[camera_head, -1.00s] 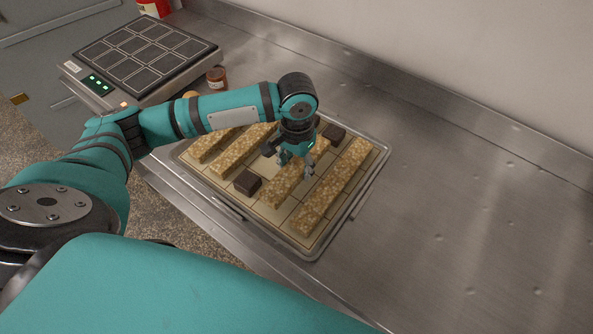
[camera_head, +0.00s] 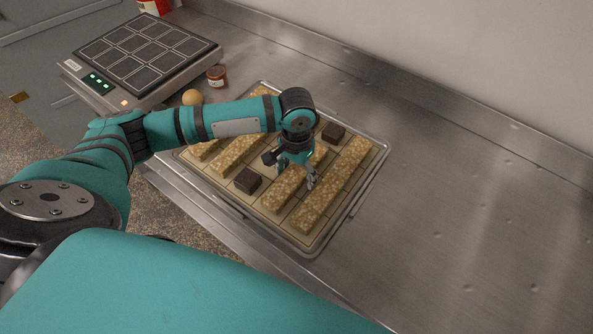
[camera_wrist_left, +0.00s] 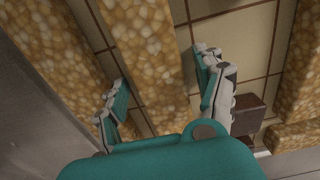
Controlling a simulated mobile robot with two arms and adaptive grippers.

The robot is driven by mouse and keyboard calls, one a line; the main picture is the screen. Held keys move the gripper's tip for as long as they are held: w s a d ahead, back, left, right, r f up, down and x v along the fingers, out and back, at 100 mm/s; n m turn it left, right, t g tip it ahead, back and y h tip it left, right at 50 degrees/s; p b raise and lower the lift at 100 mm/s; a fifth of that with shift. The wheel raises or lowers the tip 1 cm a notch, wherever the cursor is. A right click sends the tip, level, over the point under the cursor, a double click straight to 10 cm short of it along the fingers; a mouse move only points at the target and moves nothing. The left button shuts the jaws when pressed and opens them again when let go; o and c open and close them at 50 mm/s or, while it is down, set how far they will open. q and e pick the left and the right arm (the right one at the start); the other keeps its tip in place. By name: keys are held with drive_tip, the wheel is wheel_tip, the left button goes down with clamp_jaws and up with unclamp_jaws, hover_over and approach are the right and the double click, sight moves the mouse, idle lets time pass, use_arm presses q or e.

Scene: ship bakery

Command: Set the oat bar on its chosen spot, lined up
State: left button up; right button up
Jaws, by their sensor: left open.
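Several golden, grainy oat bars lie on a tray with a pale gridded surface (camera_head: 311,240). One oat bar (camera_head: 286,190) lies under my left gripper (camera_head: 295,176). In the left wrist view the open fingers (camera_wrist_left: 160,66) stand on either side of this oat bar (camera_wrist_left: 148,45), with visible gaps beside it. Its far part is partly hidden by the gripper in the head view. Another oat bar (camera_head: 330,188) lies to its right, roughly parallel, and another (camera_head: 232,157) to its left. My right gripper is not seen.
Dark brown squares sit on the tray, one near the front (camera_head: 247,181) and one at the back (camera_head: 334,132). A small jar (camera_head: 217,77), a round tan object (camera_head: 192,97) and a panelled device (camera_head: 145,55) stand behind left. The steel counter (camera_head: 460,200) is clear at right.

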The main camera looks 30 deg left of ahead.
sight(296, 172)
use_arm(q)
wheel_tip(296, 172, up, 12)
drive_tip(key=b, duration=0.1)
drive_tip(key=shift+r, duration=0.15)
idle(0.3)
idle(0.4)
